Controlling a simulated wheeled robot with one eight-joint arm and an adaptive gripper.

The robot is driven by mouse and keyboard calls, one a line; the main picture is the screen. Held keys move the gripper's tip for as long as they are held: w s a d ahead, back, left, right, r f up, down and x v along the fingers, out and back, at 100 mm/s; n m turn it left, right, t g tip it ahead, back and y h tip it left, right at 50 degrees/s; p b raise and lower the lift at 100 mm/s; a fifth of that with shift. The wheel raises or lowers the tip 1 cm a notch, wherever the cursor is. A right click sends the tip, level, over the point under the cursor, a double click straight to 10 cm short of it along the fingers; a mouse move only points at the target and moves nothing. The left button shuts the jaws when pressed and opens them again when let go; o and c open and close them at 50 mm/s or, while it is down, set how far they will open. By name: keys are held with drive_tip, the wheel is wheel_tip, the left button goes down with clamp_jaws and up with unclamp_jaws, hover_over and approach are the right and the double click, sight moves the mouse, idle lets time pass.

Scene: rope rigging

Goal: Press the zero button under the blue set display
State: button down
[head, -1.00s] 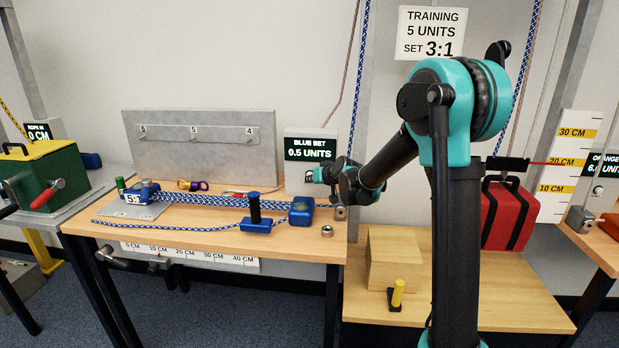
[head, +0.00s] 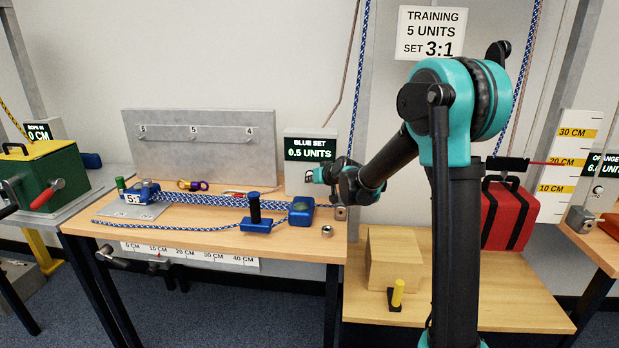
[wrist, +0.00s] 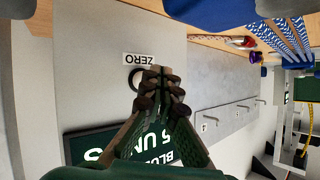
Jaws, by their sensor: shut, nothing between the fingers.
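The blue set display (head: 310,149) reads 0.5 UNITS on a pale box (head: 296,180) at the back right of the left bench. In the wrist view the display (wrist: 84,150) is seen turned, partly behind my fingers. The zero button (wrist: 134,80) shows as a dark ring edge beside the ZERO label (wrist: 139,59), mostly hidden behind my fingertips. My gripper (wrist: 160,80) is shut and empty, its tips over the button; I cannot tell whether they touch it. In the head view my gripper (head: 312,175) is in front of the box, just below the display.
A blue block (head: 301,211), blue ropes (head: 210,200) and a metal nut (head: 327,231) lie on the bench (head: 185,232) near the gripper. A grey board with hooks (head: 200,152) stands to the left. A wooden block (head: 394,262) and red bag (head: 508,215) are to the right.

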drive_tip(key=shift+w, duration=0.15)
drive_tip(key=shift+w, duration=0.3)
drive_tip(key=shift+w, duration=0.55)
idle(1.0)
drive_tip(key=shift+s, duration=1)
drive_tip(key=shift+s+a, duration=0.1)
drive_tip(key=shift+s, duration=2.4)
